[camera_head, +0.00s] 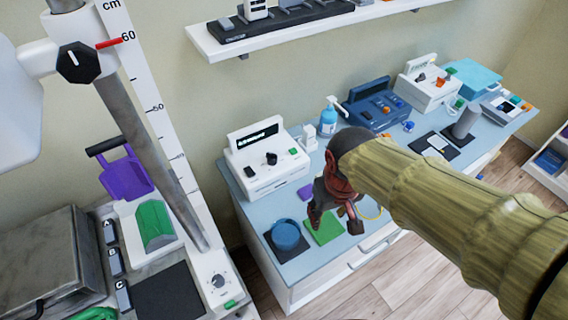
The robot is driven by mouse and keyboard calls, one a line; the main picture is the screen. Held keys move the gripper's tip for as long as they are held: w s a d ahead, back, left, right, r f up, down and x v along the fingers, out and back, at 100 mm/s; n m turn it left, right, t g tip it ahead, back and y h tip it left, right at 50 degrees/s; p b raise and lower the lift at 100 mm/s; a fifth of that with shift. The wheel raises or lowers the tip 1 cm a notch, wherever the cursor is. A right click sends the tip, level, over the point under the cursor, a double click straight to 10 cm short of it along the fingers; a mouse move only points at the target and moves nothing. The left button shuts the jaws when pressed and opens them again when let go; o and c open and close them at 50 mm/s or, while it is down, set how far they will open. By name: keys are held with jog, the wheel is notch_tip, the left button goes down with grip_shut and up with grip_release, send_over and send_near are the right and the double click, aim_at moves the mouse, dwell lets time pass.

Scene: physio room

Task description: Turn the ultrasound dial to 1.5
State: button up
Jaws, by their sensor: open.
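A white device (262,178) with a raised black display stands at the left end of the blue-topped counter. Its front panel carries a dark round knob (271,158), a black switch and a green button. Its labels are too small to read, so I cannot tell the dial's setting or confirm that this is the ultrasound unit. My gripper (335,222) is open and empty, right of and nearer than the device, seen over a green pad (325,229). It appears apart from the knob. My arm comes in from the right and hides part of the counter.
A blue device (374,106) and another white device (427,84) stand farther right, past a blue pump bottle (329,117). A blue jar (286,235) sits near the counter's front. A height scale (150,100) and a panel dial (218,281) are at left.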

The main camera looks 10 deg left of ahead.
jog(key=w+a+f+b, duration=0.3)
jog(key=w+a+f, duration=0.15)
jog(key=w, duration=0.45)
jog(key=n+y+b, duration=0.3)
jog(key=n+y, duration=0.1)
jog(key=n, duration=0.6)
send_near(273, 154)
jog(key=f, duration=0.1)
jog(key=shift+g, duration=0.3)
jog(key=x, duration=0.2)
jog(key=b+x, duration=0.1)
jog(key=x, duration=0.2)
jog(key=b+x, duration=0.1)
jog(key=x, duration=0.2)
jog(key=shift+w+a, duration=0.25)
jog(key=shift+a, duration=0.05)
jog(key=shift+r, duration=0.1)
jog(key=shift+c, duration=0.2)
grip_shut()
